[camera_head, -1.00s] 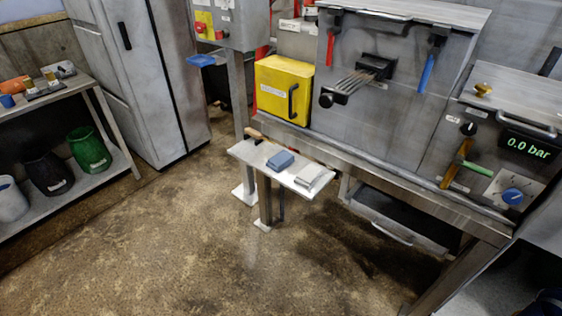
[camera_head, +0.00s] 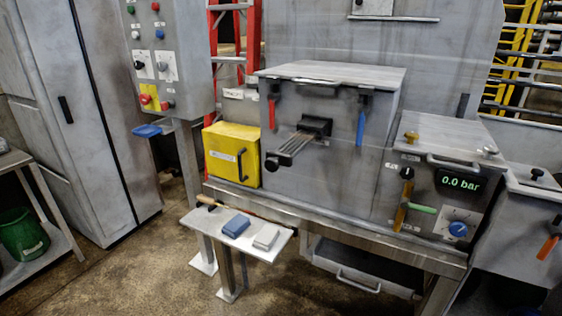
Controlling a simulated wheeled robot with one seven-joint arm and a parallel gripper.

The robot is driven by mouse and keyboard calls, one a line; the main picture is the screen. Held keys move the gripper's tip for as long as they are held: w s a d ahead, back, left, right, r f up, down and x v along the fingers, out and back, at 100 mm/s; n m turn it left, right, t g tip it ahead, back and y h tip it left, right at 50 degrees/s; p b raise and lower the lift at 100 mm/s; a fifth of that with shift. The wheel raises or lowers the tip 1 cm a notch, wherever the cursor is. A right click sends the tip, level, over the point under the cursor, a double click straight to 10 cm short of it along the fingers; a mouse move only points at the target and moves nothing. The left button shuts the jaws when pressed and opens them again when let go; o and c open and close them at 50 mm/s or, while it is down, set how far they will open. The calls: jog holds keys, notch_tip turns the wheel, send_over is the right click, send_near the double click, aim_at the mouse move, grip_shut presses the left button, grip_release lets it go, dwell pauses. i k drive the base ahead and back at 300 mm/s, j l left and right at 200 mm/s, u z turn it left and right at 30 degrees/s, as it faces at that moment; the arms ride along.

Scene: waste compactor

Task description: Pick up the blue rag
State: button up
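The blue rag (camera_head: 236,226) is a small folded pad. It lies flat on a small white shelf (camera_head: 262,255) in front of the compactor. A grey-white folded rag (camera_head: 266,237) lies just right of it, and a brush-like tool with a wooden handle (camera_head: 207,201) lies behind it. My gripper does not show in the view.
The compactor's metal frame (camera_head: 330,223) runs behind the shelf, with a yellow box (camera_head: 232,154) above and a drawer (camera_head: 358,270) at right. A control post (camera_head: 165,60) stands behind left. Open floor (camera_head: 130,275) lies left of the shelf.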

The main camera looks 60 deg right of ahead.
aim_at(240, 223)
jog(key=i+l, duration=0.1)
jog(key=i, duration=0.6)
jog(key=i+l, duration=0.15)
jog(key=i, duration=0.55)
